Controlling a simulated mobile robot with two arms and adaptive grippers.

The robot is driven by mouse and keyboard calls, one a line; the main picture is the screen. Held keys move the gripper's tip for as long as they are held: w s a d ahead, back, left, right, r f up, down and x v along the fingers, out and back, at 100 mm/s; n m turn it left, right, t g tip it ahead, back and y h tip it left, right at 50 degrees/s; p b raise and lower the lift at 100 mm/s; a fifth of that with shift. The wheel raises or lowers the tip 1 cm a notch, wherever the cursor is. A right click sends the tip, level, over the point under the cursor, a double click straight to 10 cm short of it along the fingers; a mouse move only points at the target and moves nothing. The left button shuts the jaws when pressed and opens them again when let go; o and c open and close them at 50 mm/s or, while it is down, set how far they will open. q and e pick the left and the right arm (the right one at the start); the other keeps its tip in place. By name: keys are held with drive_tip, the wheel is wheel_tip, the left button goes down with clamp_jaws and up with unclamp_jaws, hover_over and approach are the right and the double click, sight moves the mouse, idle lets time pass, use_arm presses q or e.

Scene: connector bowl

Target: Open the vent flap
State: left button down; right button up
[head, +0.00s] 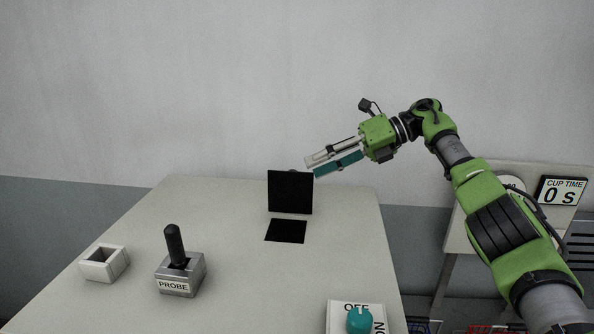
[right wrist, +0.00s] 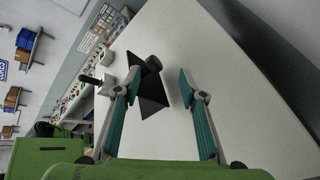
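The black vent flap (head: 290,192) stands upright on the table, at the back edge of a dark square opening (head: 286,231). In the right wrist view the flap (right wrist: 152,88) shows with a dark round knob (right wrist: 153,63), seen between the fingers but beyond their tips. My right gripper (head: 311,167) is just above and behind the flap's top right corner in the head view. In the right wrist view its fingers (right wrist: 159,82) are wide apart and hold nothing. I cannot tell whether a finger touches the flap. My left gripper is not in view.
On the table (head: 225,205) are a white open box (head: 104,262), a PROBE holder (head: 180,274) with a black handle (head: 175,245), and a teal knob (head: 359,320) on an OFF/ON plate. A CUP TIME display (head: 562,192) stands right. The table's left rear is clear.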

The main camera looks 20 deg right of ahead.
drive_tip(key=v, duration=0.6)
drive_tip(key=shift+s+r, duration=0.3)
drive_tip(key=shift+r, duration=0.15)
